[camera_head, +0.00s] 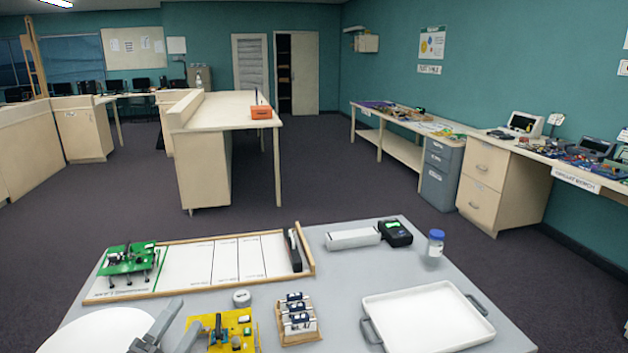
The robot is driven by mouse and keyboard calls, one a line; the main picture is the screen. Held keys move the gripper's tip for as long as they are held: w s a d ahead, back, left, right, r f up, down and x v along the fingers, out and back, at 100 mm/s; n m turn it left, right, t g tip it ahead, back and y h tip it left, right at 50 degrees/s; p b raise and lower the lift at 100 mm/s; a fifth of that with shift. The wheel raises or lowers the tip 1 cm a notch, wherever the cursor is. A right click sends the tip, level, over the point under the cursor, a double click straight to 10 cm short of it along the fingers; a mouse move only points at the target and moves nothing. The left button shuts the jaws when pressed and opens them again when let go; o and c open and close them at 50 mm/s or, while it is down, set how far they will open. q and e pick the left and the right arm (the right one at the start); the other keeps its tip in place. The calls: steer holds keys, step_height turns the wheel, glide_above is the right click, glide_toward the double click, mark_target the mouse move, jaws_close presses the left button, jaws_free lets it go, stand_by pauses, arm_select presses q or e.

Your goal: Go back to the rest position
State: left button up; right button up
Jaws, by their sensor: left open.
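My left gripper (184,316) is at the bottom left of the head view, over the near edge of the grey table (350,280). Its two grey fingers stand apart, with nothing seen between them. The fingers are just left of a yellow board (240,325) with small parts on it; I cannot tell whether they touch it. My right gripper does not show.
A green board (130,258) stands on a wood-framed white panel (235,262). A small wooden rack (298,325), white tray (425,312), blue-capped jar (434,246), white box (352,239) and black device (396,233) share the table. Open floor lies beyond.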

arm_select(q)
steer(key=s+a+f+n+g+y, duration=0.1)
steer(key=s+a+f+n+y, duration=0.15)
steer(key=a+n+y, duration=0.4)
steer(key=s+a+f+n+y, duration=0.1)
steer(key=s+a+n+y, duration=0.25)
steer(key=n+y, duration=0.45)
steer(key=s+a+f+n+g, duration=0.4)
steer(key=s+f+n+g, duration=0.2)
steer(key=s+f+g, duration=0.15)
steer(key=s+d+f+n+g+h, duration=0.1)
steer(key=s+d+f+g+h, duration=0.25)
steer(key=s+f, duration=0.35)
steer(key=s+d+f+n+g+h, duration=0.2)
steer(key=s+d+f+g, duration=0.25)
steer(key=s, duration=0.45)
step_height(320, 180, down, 24)
steer(key=a+g, duration=0.2)
steer(key=s+d+f, duration=0.1)
steer(key=s+f, duration=1.4)
steer(key=shift+f+g, duration=0.3)
steer(key=shift+g, duration=0.15)
